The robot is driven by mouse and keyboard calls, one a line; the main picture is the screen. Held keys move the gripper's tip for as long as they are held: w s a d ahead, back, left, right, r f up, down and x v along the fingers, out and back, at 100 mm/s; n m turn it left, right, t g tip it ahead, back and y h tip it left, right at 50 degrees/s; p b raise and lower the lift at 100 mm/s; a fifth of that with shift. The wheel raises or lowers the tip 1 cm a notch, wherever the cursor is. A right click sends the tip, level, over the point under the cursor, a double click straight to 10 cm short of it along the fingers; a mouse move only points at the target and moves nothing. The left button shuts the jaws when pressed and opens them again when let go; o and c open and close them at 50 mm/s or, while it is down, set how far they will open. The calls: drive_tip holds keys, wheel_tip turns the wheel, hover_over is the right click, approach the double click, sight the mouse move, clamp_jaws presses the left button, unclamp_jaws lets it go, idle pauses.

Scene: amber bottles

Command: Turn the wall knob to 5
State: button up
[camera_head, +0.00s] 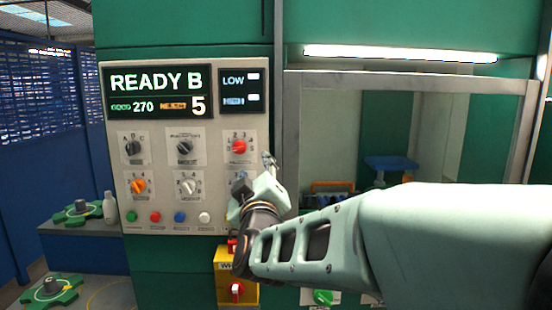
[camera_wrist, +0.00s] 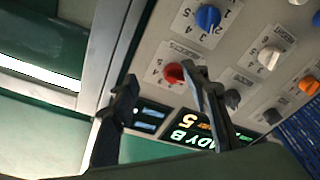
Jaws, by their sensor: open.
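The cream wall panel (camera_head: 215,118) carries several knobs with numbered or lettered dials. A red knob (camera_head: 239,147) is at its upper right, with numbers around it; its exact pointer setting is too small to read. The display (camera_head: 158,93) reads READY B, 270 and a large 5. My gripper (camera_head: 268,160) is at the panel's right edge, just right of and below the red knob. In the wrist view my gripper (camera_wrist: 160,78) is open and empty, with the red knob (camera_wrist: 174,73) appearing beside the right finger. A blue knob (camera_wrist: 208,17) is partly covered by my gripper in the head view.
An orange knob (camera_head: 138,186), a white knob (camera_head: 188,186) and several push buttons share the panel. A metal-framed opening (camera_head: 410,80) is to the right.

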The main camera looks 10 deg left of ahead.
drive_tip(key=s+a+f+g, duration=0.15)
drive_tip(key=s+f, duration=0.25)
drive_tip(key=f, duration=0.4)
drive_tip(key=p+x, duration=0.1)
drive_tip(key=x, duration=0.9)
drive_tip(key=shift+w+a+m+h+p, duration=0.3)
drive_tip(key=shift+m+h+p, duration=0.1)
clamp_jaws()
